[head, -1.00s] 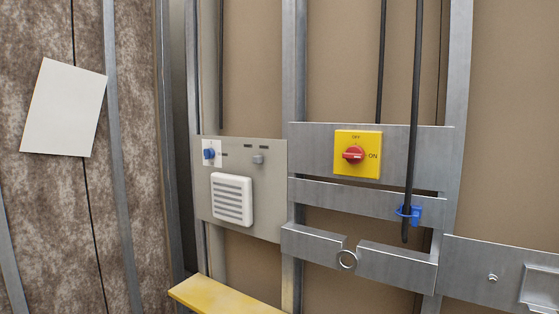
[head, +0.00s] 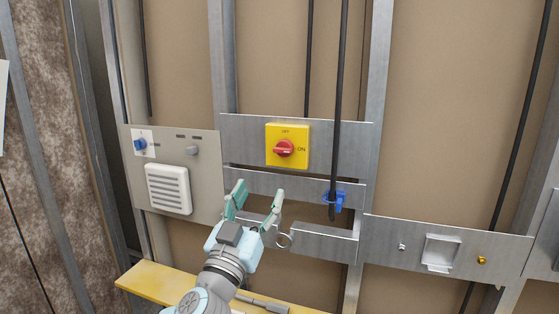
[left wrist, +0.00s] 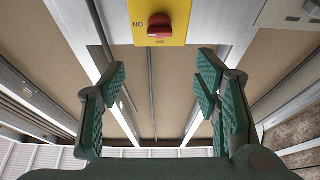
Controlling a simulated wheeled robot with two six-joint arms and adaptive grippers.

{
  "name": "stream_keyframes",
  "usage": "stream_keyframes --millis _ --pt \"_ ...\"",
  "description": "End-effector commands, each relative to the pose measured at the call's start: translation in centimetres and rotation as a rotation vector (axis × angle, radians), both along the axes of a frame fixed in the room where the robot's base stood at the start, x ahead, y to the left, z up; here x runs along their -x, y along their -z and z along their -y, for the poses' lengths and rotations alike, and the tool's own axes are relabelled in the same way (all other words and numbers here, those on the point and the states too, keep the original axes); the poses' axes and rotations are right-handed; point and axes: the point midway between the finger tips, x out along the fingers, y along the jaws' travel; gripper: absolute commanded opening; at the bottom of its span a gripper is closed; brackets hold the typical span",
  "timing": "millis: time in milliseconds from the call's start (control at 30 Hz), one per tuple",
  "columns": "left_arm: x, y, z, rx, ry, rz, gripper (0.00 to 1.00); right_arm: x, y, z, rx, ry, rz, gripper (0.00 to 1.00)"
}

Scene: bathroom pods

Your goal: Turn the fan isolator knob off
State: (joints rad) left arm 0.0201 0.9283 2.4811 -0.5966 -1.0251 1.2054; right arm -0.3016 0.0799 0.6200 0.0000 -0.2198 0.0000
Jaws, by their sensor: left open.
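The red knob (head: 284,148) sits on a yellow isolator plate (head: 273,131) fixed to a metal crosspiece. The plate is marked OFF at the top and ON at the right, and the knob's grip lies roughly level, in line with ON. My left gripper (head: 258,196) is open and empty, below and a little left of the plate, apart from it. In the left wrist view the red knob (left wrist: 159,26) appears upside down at the top centre, beyond the open fingers (left wrist: 160,76). My right gripper is not in view.
A grey panel (head: 205,165) at left carries a blue knob (head: 140,144), a small grey knob (head: 192,151) and a white vent (head: 168,189). A black cable (head: 339,90) hangs right of the plate through a blue clip (head: 334,200). A yellow ledge (head: 150,283) lies below.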

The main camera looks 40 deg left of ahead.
Motion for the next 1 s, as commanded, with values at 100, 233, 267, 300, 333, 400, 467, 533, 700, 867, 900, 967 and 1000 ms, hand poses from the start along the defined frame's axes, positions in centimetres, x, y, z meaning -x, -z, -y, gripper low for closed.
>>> stream_keyframes --millis 100,233,267,300,333,400,467,533,700,867,900,967,1000 --pt "-1.1 0.8 -0.5 0.002 -0.005 0.006 0.57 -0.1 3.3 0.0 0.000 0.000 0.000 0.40" --pt "-3.5 -1.2 -1.4 0.007 -0.002 -0.003 0.57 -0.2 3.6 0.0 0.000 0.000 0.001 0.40" --pt "-4.4 -1.8 -1.6 0.009 0.000 -0.003 0.57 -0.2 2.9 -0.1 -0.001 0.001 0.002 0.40" --pt "-5.5 -2.5 -2.0 0.008 0.000 -0.003 0.57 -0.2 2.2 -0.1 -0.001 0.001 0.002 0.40" --pt "-6.4 -3.0 -2.3 0.007 -0.001 -0.003 0.57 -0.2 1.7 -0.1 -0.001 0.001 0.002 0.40" --pt "-8.2 -3.8 -2.9 0.005 0.001 -0.003 0.57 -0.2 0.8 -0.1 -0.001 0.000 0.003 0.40" --pt "-9.5 -4.3 -3.4 0.005 0.001 -0.005 0.57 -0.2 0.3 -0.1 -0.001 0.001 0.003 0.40" --pt "-10.6 -4.7 -3.7 0.002 0.001 -0.005 0.57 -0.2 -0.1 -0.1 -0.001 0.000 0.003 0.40" --pt "-12.0 -5.0 -4.2 0.001 0.003 -0.006 0.57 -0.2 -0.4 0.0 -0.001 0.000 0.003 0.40" --pt "-12.2 -4.9 -4.2 -0.002 0.003 -0.006 0.57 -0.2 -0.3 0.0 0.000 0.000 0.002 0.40" --pt "-12.2 -4.9 -4.2 -0.002 0.003 -0.006 0.57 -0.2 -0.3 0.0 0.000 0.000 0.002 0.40" --pt "-12.2 -4.9 -4.2 -0.002 0.003 -0.006 0.55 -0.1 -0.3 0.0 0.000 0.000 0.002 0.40" --pt "-12.2 -4.9 -4.2 -0.002 0.003 -0.006 0.49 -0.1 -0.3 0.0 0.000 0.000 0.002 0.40"
